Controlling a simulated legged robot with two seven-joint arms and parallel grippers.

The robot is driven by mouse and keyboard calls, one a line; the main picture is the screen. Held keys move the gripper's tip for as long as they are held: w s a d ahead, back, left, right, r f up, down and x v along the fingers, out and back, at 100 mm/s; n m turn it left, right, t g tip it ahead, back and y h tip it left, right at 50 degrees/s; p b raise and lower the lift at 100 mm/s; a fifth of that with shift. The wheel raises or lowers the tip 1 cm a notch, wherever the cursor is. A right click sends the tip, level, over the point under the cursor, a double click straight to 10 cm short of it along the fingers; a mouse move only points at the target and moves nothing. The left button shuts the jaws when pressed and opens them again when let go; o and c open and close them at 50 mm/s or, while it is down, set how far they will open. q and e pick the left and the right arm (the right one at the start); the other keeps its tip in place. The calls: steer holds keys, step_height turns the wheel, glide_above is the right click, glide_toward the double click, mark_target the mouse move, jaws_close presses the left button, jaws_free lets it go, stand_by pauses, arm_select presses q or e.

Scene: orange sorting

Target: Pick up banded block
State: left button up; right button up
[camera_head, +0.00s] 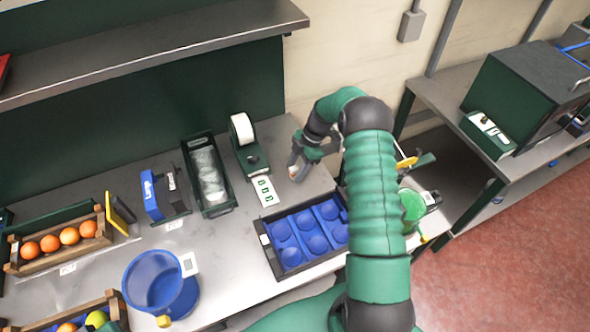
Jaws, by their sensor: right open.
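I cannot clearly make out a banded block in the head view. My right gripper (297,170) is open at the back right of the metal table (222,245), beside the label printer (250,150) and its strip of labels (264,190). A small pale patch shows at its fingertips, too small to identify, and I cannot tell if it lies between the fingers. My green right arm hides part of the table's right end. My left gripper is not in view.
A black tray with blue cups (263,238) lies below the gripper. A dark bin (186,158), blue device (152,195), blue container (130,285) and orange crate (12,258) stand leftward. A green cup (412,205) is right of my arm. A shelf (150,45) overhangs the back.

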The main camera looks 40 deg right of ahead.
mark_target(294, 168)
steer(key=shift+a+f, duration=0.2)
steer(key=shift+f, duration=0.1)
steer(key=shift+w+a, duration=0.1)
jaws_close()
steer(key=shift+r, duration=0.45)
step_height(294, 168, up, 9)
steer(key=shift+r+b, duration=0.1)
steer(key=shift+b, duration=1.05)
